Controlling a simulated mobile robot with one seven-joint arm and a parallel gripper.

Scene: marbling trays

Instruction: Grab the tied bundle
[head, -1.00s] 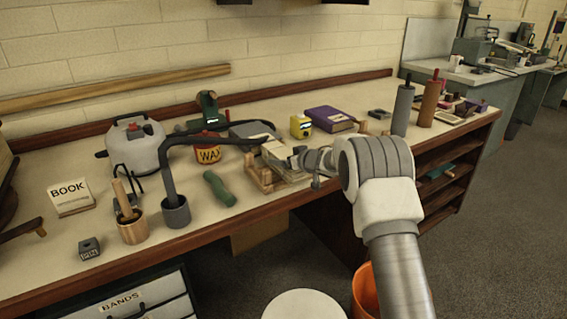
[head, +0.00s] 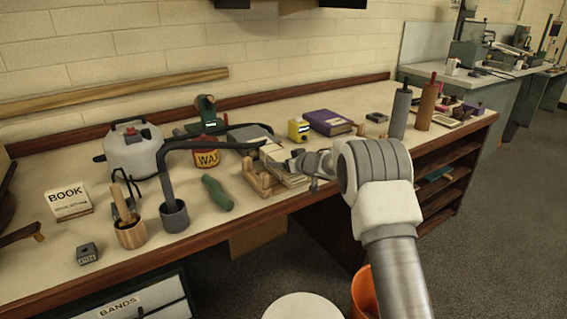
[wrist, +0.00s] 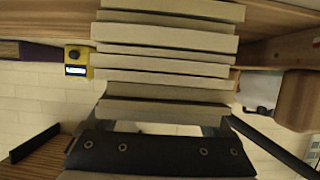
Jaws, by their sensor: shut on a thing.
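The bundle is a stack of pale, layered blocks (head: 272,153) at the wooden stand (head: 262,181) on the bench in the head view. My gripper (head: 301,163) is at its right end, shut on it. In the wrist view the bundle (wrist: 165,62) fills the upper middle as several cream slabs with dark gaps. A dark bar with screws (wrist: 160,155) crosses below it. I cannot make out the tie or both fingertips, and my wrist hides part of the bundle's right end. I cannot tell whether the bundle is clear of the stand.
A black bent-arm tool stands in a grey cup (head: 174,216), its arm reaching towards the bundle. A wax tin (head: 207,158), a green handle (head: 217,193), a yellow box (head: 299,130) and a purple book (head: 328,122) are nearby. Bare bench top lies in front of the green handle.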

